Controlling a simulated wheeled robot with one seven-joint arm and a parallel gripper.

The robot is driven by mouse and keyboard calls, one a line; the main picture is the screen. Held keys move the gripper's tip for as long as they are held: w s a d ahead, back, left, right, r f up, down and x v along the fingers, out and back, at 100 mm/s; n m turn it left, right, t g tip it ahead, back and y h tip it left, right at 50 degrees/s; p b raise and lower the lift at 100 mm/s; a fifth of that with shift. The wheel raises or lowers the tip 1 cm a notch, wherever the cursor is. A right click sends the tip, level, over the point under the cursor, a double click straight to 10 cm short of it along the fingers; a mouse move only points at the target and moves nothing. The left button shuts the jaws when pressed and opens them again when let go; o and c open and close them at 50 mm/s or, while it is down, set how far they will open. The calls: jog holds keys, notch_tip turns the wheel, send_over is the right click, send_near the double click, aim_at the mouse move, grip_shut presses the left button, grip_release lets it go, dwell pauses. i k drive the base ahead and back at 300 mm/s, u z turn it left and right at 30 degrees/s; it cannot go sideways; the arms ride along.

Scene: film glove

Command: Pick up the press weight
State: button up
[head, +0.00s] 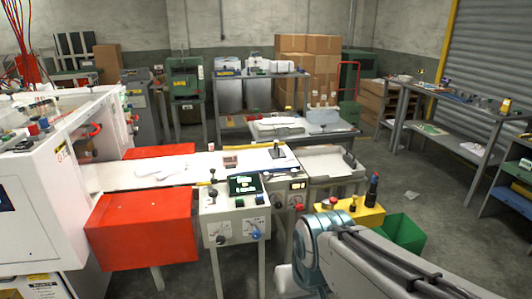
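I cannot tell for certain which thing is the press weight. A dark flat block with an upright knob (277,151) stands at the right end of the white worktop (130,176) and looks like a weight with a handle. A similar dark upright handle (349,159) shows on the grey bench just right of it. A small brown block (230,162) sits left of the first one. White glove-like shapes (172,172) lie flat on the worktop. My arm reaches in from the lower right, and my gripper cannot be made out in this view.
A control box with a screen (243,186) stands at the worktop's front edge. Red panels (142,228) flank the worktop. A yellow stand (360,213) with bottles and a green bin (404,232) stand right of it. Open floor (440,215) lies toward the right shelves.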

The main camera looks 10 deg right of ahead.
aim_at(275, 154)
jog(key=z, duration=0.25)
jog(key=i, duration=0.5)
jog(key=z, duration=0.6)
jog(key=i, duration=1.35)
jog(key=u, duration=0.45)
jog(key=i, duration=0.65)
jog(key=u, duration=0.4)
